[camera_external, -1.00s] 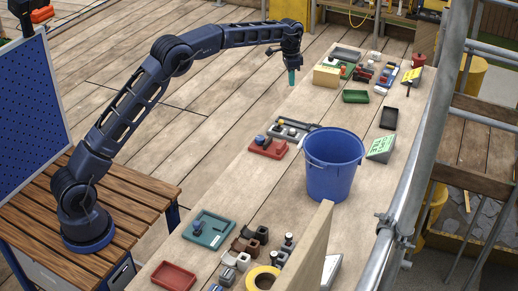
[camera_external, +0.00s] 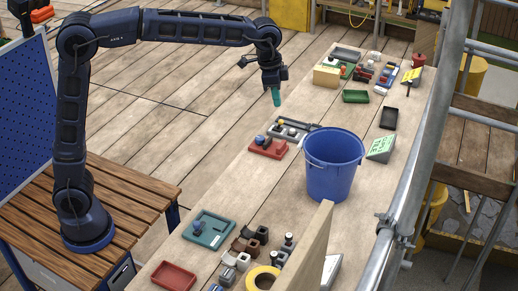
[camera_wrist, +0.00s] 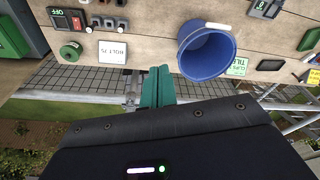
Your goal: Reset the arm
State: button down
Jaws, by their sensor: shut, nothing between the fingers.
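My gripper (camera_external: 276,97) has green fingers and is shut and empty. In the external view it hangs pointing down in the air near the left edge of the long wooden bench (camera_external: 262,192), behind the grey and red trays. In the wrist view the green fingers (camera_wrist: 157,86) lie together with nothing between them. My arm rises from its base on the slatted table, bends at a high elbow and reaches across to the right.
A blue bucket (camera_external: 334,168) stands on the bench, also in the wrist view (camera_wrist: 207,52). A blue pegboard (camera_external: 33,115) stands left.

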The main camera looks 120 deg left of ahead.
jog(key=s+d+r+m+t, duration=0.1)
jog(key=s+d, duration=0.4)
jog(key=d, duration=0.8)
jog(key=s+d+m, duration=0.1)
jog(key=s+d, duration=0.4)
jog(key=d, duration=0.8)
jog(key=s+d+f+m+t, duration=0.1)
jog(key=s+d+f, duration=0.4)
jog(key=s+d, duration=0.2)
jog(key=s+d+f+m, duration=0.1)
jog(key=s+d+f, duration=0.4)
jog(key=s+d, duration=0.3)
jog(key=s, duration=0.4)
jog(key=shift+t+h, duration=0.4)
jog(key=shift+a, duration=0.1)
